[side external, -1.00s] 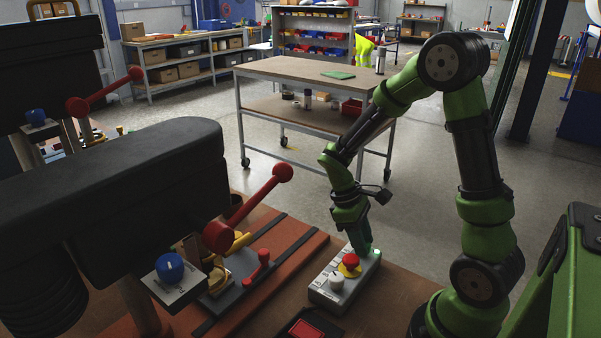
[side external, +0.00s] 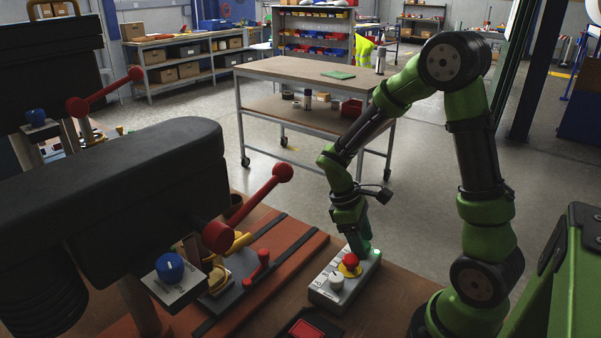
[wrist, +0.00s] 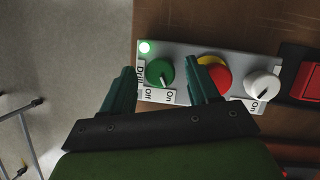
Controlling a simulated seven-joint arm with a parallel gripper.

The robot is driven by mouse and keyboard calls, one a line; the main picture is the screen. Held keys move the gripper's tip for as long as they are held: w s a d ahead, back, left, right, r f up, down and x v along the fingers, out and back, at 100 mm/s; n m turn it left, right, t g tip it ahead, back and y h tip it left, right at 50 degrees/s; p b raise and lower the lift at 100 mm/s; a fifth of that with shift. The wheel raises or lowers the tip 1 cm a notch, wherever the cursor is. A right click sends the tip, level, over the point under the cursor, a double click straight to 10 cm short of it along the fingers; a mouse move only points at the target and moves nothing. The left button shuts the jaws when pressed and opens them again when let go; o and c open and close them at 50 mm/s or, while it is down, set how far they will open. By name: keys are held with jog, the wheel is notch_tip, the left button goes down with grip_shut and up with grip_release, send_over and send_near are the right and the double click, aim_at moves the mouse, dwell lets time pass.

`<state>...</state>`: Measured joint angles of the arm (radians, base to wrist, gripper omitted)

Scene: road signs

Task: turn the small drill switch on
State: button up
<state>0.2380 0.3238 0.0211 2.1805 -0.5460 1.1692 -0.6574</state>
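The small drill switch is a round green knob (wrist: 160,72) on a grey control box (side external: 330,297), beside a "Drill" label, with "Off" and "On" labels below it. In the wrist view its white mark points down and slightly right, toward "On". A small lamp (wrist: 145,47) at the box corner is lit. My gripper (wrist: 160,66) is open, with one green finger on each side of the knob and visible gaps between. In the side view my gripper (side external: 364,247) is at the far end of the box and the green knob is hidden.
On the same box are a red mushroom button on yellow (side external: 350,259) and a white knob (side external: 336,281). A red switch (wrist: 308,83) lies beyond the box. A drill press with a red lever (side external: 250,208) and blue knob (side external: 169,267) stands at left.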

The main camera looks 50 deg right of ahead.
jog(key=v, duration=1.6)
jog(key=shift+w+r, duration=0.2)
jog(key=shift+r, duration=0.15)
